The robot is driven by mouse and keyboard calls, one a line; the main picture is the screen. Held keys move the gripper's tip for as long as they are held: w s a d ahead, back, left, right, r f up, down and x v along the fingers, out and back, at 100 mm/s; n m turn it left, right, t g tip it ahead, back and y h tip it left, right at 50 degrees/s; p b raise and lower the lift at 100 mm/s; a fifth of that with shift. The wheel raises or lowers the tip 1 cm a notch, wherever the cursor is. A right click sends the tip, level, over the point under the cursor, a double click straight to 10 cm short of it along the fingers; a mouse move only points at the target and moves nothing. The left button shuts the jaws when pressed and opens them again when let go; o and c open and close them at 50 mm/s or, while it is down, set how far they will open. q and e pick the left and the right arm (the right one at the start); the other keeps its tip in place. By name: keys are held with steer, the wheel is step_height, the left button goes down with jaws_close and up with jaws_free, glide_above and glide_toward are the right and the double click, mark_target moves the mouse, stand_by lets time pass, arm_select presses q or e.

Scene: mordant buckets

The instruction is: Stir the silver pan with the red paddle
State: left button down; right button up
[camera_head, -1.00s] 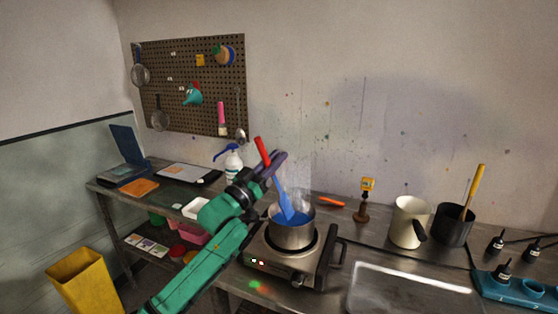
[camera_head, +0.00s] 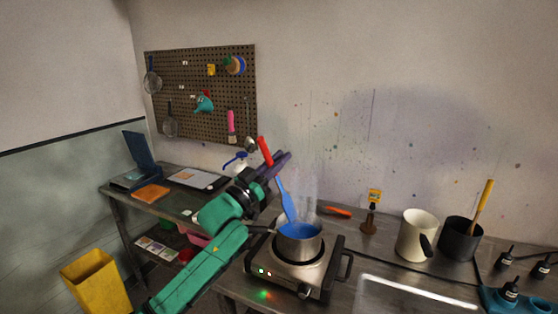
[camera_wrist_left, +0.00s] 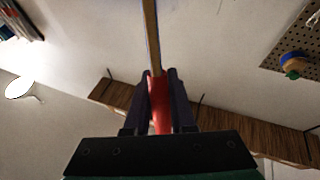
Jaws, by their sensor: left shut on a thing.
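The silver pan (camera_head: 300,245) stands on the hot plate (camera_head: 290,276) and holds blue liquid (camera_head: 299,230); pale steam rises above it. My left gripper (camera_head: 280,162) is above and behind the pan, shut on the red paddle (camera_head: 265,151). In the left wrist view the red handle (camera_wrist_left: 161,103) sits between the two fingers of the gripper (camera_wrist_left: 162,85). The paddle has a red handle and a blue lower part (camera_head: 286,200), which slants down to the pan's back rim. I cannot tell whether its tip touches the liquid. My right gripper is not in view.
A cream jug (camera_head: 415,236) and a black pot (camera_head: 459,240) with a yellow-handled tool stand right of the pan. A wooden stand (camera_head: 369,220) and an orange-handled tool (camera_head: 337,212) lie behind it. A spray bottle (camera_head: 236,160) is behind my left arm.

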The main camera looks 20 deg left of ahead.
arm_select(q)
step_height(320, 180, up, 11)
steer(key=p, duration=0.9)
